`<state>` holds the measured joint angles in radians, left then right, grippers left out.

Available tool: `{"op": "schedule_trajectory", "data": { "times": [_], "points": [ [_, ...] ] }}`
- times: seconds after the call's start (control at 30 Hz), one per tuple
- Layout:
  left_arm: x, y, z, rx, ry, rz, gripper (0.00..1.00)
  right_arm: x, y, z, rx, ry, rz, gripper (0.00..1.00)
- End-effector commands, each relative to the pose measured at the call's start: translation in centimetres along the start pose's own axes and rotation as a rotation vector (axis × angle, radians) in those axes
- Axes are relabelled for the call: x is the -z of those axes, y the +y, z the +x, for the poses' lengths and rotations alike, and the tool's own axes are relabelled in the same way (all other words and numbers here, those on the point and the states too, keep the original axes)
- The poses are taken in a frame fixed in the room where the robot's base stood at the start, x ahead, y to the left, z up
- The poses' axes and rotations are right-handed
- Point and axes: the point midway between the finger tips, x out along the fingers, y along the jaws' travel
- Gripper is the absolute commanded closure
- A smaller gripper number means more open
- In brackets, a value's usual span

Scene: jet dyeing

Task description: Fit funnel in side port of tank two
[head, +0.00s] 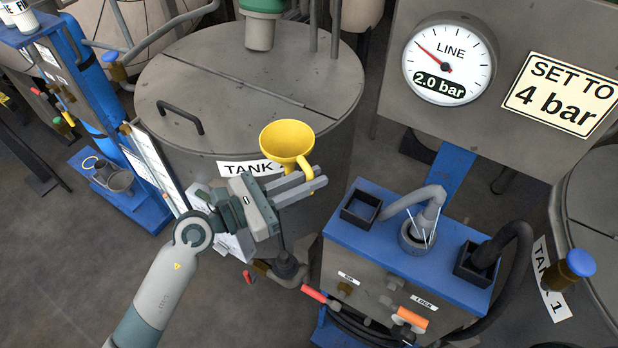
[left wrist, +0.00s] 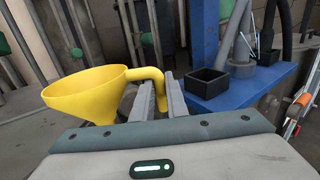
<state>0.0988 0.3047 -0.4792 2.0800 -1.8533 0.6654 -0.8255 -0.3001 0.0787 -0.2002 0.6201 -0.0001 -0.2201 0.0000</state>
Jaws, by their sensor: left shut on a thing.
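My left gripper (head: 321,177) is shut on the yellow funnel (head: 288,138) and holds it in front of the grey tank (head: 235,85) in the middle of the head view. The funnel's wide mouth faces up, slightly tilted. My right gripper is not in view.
A blue-topped stand (head: 385,235) with black trays and hoses is right of the gripper. The tank marked TANK 1 (head: 600,240), with a blue-capped fitting (head: 580,262), is at far right. A gauge panel (head: 450,60) rises behind. A blue rack (head: 85,90) is at left.

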Motion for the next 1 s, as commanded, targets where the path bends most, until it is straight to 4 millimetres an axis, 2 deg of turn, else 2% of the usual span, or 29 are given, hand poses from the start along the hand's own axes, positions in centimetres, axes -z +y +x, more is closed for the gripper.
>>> {"op": "schedule_trajectory", "data": {
  "times": [1.0],
  "points": [
    [2.2, 0.0, 0.0, 0.0, 0.0, 0.0, 1.0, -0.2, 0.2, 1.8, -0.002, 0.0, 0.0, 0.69]
  ]
}}
